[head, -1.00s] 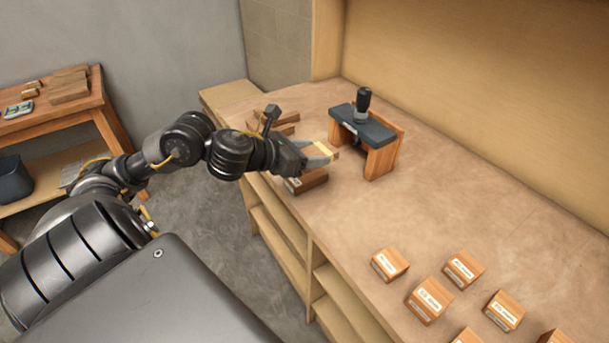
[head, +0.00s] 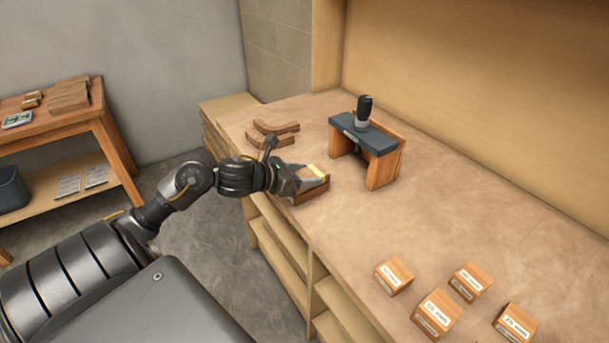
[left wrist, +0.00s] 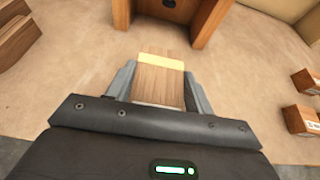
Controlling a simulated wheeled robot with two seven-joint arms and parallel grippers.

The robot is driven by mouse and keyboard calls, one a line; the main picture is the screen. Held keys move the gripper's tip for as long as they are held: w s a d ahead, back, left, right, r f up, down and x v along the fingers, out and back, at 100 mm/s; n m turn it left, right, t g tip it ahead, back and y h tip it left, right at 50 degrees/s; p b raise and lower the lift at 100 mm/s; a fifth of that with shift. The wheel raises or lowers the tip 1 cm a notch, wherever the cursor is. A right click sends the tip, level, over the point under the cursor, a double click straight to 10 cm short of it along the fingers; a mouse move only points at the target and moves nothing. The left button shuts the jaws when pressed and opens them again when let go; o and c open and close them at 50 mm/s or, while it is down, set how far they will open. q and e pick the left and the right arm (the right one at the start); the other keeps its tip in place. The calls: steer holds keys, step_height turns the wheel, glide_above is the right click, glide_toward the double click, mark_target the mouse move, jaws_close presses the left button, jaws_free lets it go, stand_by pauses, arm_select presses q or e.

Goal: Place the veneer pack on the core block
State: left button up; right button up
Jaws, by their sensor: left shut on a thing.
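My left gripper (head: 314,181) is shut on the veneer pack, a flat wooden piece with a pale yellow band at its far end (head: 314,171). In the left wrist view the veneer pack (left wrist: 160,82) lies between both fingers, its yellow band facing the clamp. A brown wooden block (head: 312,194), which looks like the core block, sits on the bench right under the gripper. The pack is at or just above the block's top; I cannot tell whether they touch. The fingers hide part of the block. My right gripper is out of view.
A wooden press with a dark top and black knob (head: 363,138) stands just beyond the gripper. Curved wooden pieces (head: 272,134) lie at the bench's far left. Several labelled blocks (head: 437,312) sit at front right. The middle of the bench (head: 450,200) is clear.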

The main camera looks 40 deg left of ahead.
arm_select(q)
steer(key=shift+f, duration=0.2)
steer(key=shift+f, duration=0.15)
steer(key=o, duration=1)
steer(key=shift+r, duration=0.2)
steer(key=shift+s+a, duration=0.1)
steer(key=shift+s, duration=0.15)
steer(key=b+v, duration=0.1)
steer(key=v, duration=1)
steer(key=shift+s, duration=0.2)
